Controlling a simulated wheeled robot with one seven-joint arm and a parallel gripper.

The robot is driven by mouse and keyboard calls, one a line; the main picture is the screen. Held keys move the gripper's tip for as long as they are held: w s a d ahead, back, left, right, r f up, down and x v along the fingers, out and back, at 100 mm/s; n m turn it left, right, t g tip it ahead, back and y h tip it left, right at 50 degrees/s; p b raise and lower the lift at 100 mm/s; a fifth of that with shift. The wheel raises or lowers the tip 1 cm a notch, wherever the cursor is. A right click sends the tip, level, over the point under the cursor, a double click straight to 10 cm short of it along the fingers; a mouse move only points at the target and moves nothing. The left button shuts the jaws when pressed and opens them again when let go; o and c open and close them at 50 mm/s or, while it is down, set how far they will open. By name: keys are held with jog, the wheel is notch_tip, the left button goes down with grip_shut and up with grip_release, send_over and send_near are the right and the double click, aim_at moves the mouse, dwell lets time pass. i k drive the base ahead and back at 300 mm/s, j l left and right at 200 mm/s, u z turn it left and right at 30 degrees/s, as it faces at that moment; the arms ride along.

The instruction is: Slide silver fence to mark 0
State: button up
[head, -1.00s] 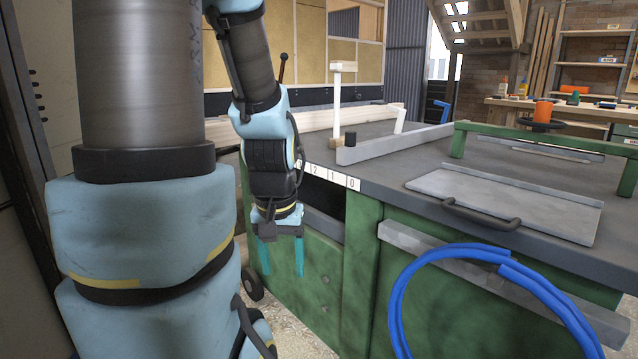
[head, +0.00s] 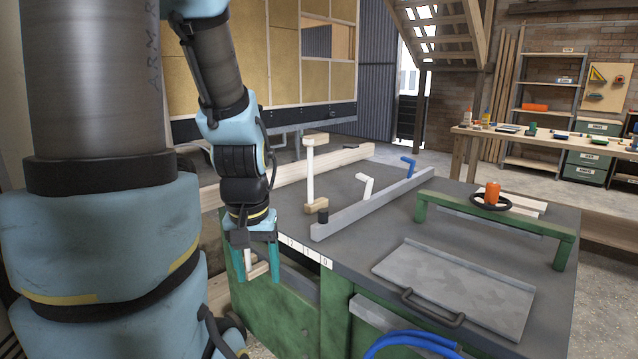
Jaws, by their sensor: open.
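The silver fence (head: 372,203) is a long grey bar lying across the dark bench top. It has a black knob (head: 322,215) near its front end, and a white handle (head: 366,187) and a blue handle (head: 408,166) farther back. A white scale strip (head: 305,251) with small numbers runs along the bench's front edge; the 0 (head: 325,263) is at its right end. My gripper (head: 257,268) is open, pointing down, left of the scale and apart from the fence. A pale piece shows between its fingers; I cannot tell whether it is behind them.
A green frame (head: 495,212) and a grey plate with a handle (head: 455,285) are at the right. A long timber (head: 290,173) lies behind. A blue hose (head: 410,343) loops at the front.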

aim_at(326, 226)
jog(key=i+l+u, duration=0.25)
jog(key=i, duration=0.2)
jog(key=i+l+u, duration=0.2)
jog(key=i, duration=0.2)
